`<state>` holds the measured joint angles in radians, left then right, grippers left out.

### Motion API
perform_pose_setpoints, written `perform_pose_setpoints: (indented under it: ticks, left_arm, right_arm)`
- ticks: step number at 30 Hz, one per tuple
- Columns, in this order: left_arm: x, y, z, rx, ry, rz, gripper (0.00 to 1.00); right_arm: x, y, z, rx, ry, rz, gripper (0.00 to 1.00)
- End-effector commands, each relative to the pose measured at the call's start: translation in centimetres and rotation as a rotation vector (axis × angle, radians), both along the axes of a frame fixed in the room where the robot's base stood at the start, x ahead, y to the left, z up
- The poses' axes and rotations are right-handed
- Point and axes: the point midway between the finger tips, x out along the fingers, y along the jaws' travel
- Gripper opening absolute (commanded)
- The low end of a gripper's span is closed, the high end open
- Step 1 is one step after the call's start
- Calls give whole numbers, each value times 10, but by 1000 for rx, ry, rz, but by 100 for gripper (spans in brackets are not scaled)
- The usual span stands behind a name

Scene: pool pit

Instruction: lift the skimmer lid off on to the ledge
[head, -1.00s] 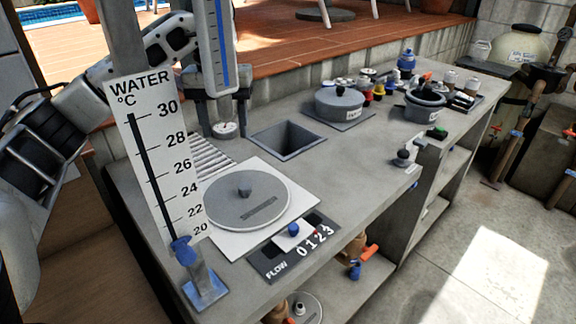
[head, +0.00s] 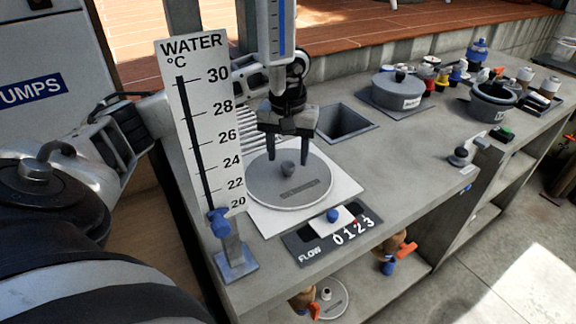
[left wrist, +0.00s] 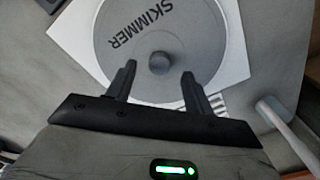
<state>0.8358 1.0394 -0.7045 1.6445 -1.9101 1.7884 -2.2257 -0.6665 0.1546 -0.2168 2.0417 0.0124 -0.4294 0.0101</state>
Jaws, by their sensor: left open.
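The skimmer lid (head: 262,184) is a round grey disc with a small knob (head: 288,169). It lies on a white square plate (head: 345,184) on the concrete counter. The left wrist view shows the lid (left wrist: 200,40) with the word SKIMMER and its knob (left wrist: 159,62). My left gripper (head: 288,160) points down over the lid, open, with its fingers on either side of the knob in the head view. In the left wrist view the knob lies just beyond and between the fingertips (left wrist: 157,80). I cannot tell the exact height gap. My right gripper is not in view.
A water temperature board (head: 201,130) stands upright at the left of the lid. A flow slider (head: 325,238) lies in front. Behind are a square opening (head: 345,122), a grey lidded pot (head: 398,88) and a ribbed grate.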

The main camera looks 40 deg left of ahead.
Motion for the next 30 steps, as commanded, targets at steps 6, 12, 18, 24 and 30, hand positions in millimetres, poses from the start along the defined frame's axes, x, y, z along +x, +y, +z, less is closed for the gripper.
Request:
perform_pose_setpoints:
  ticks: [6,12,18,24,30]
  left_arm:
    - [-2,-2,-27,-1,0,-1,52]
    - [-2,-2,-31,0,0,-1,52]
    - [-2,-2,-30,0,0,-1,16]
    - [-2,-2,-30,0,-2,0,0]
    - [-2,-2,-27,1,-3,0,0]
  right_arm:
    - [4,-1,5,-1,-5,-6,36]
    - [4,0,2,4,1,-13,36]
    - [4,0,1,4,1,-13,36]
    - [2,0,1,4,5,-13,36]
    - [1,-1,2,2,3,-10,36]
